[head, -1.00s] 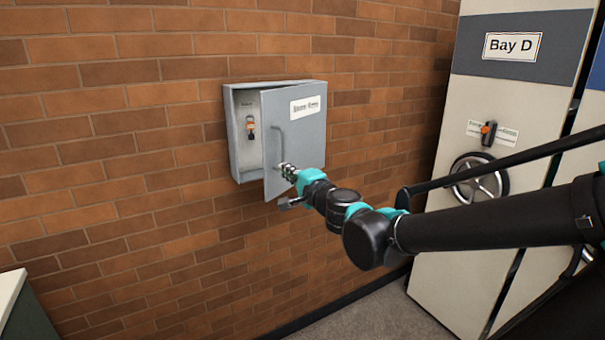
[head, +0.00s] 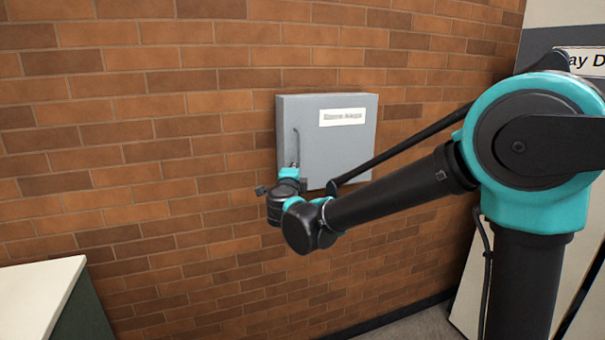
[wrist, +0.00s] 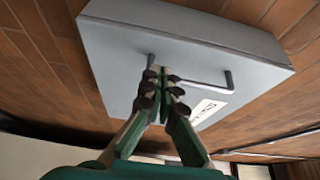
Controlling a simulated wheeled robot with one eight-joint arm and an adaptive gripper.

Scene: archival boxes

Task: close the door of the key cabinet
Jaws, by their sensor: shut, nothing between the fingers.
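The grey key cabinet (head: 345,150) hangs on the brick wall. Its door sits flush with the body and no gap or inside shows in the head view. A bar handle (head: 297,145) is on the door's left side, and a white label is at its upper right. In the wrist view the door face (wrist: 115,60) fills the middle, with the handle (wrist: 200,83) across it. My gripper (wrist: 162,72) is shut with nothing between its fingers. Its tips are at or very near the door by one end of the handle; contact is hard to tell.
A white-topped counter (head: 40,290) stands at the lower left. A pale storage unit with a bay sign (head: 580,62) is at the right, partly behind my arm. The brick wall left of the cabinet is clear.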

